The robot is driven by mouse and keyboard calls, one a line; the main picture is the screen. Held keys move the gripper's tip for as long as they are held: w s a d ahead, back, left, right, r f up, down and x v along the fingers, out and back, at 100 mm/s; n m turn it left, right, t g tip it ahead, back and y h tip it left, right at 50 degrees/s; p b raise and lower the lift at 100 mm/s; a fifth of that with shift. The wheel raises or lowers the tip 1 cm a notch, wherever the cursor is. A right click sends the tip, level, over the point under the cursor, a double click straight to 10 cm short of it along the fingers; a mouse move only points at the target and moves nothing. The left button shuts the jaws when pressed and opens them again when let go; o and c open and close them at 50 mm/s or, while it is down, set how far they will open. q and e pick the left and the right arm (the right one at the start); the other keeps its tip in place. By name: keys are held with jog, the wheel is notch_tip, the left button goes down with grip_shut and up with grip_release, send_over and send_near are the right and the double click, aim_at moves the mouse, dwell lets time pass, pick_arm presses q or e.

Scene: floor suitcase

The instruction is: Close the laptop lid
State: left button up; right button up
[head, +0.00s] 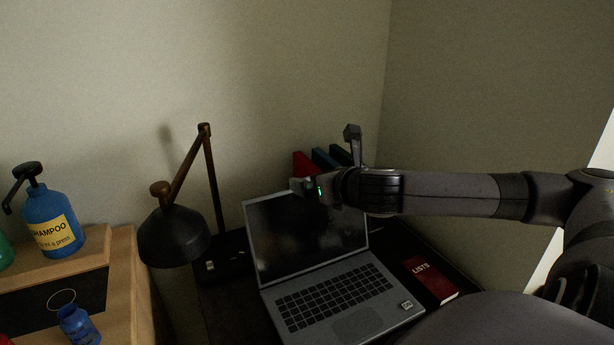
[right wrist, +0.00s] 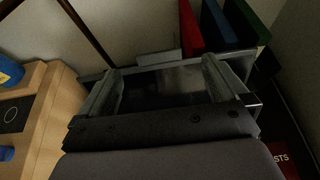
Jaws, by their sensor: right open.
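The grey laptop (head: 338,298) stands on the dark desk with its lid (head: 285,240) raised and leaning back, the dark screen facing me. My right gripper (head: 303,187) is at the top edge of the lid, its arm reaching in from the right. In the right wrist view, the open gripper (right wrist: 160,68) has its two fingers spread wide, with the dark lid (right wrist: 165,85) showing between them. I cannot tell whether the fingers touch the lid. The arm hides the lid's upper right corner. My left gripper is not in view.
A dark lamp (head: 172,236) stands left of the laptop. A red book (head: 428,276) lies to its right. Red and blue binders (head: 304,165) stand behind; a green one (right wrist: 247,22) shows in the wrist view. A wooden unit (head: 125,280) at left carries a blue shampoo bottle (head: 50,215).

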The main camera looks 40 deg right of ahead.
aim_at(308, 178)
jog(key=shift+p+x, duration=0.35)
jog(key=shift+x, duration=2.7)
jog(key=shift+a, duration=0.15)
jog(key=c, duration=1.5)
